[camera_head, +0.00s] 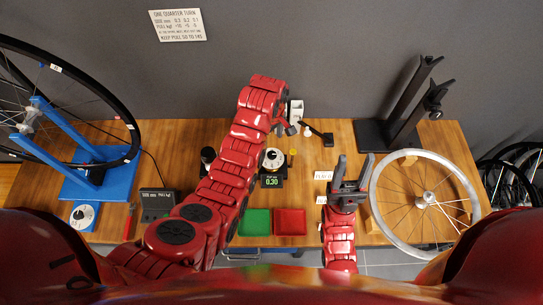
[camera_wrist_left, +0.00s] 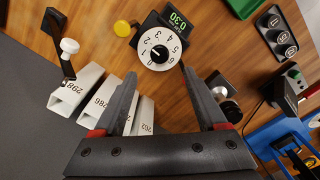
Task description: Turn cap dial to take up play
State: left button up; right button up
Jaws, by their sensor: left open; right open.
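A white numbered dial (camera_head: 272,158) with a black centre knob sits on a dark unit on the bench; its green display reads 0.30. In the left wrist view the dial (camera_wrist_left: 158,48) lies beyond my open left gripper (camera_wrist_left: 161,76), centred between the fingers and apart from them. In the head view my left arm mostly hides this gripper. A second white dial (camera_head: 83,215) is on a blue base at the left; I cannot tell which is the cap dial. My right gripper (camera_head: 355,162) is open and empty, fingers pointing to the back, beside the wheel.
White numbered blocks (camera_wrist_left: 75,88) stand beside the left fingers, near a lever with a white knob (camera_wrist_left: 69,46). A yellow button (camera_wrist_left: 122,28) is near the dial. Green (camera_head: 256,222) and red (camera_head: 290,222) trays lie in front. A spoked wheel (camera_head: 375,205) is at the right.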

aim_at(272, 154)
pick_arm(q)
notch_tip(272, 154, down, 9)
jog(key=shift+f+p, duration=0.1)
jog(key=shift+p, duration=0.6)
jog(key=shift+c, duration=0.2)
grip_shut()
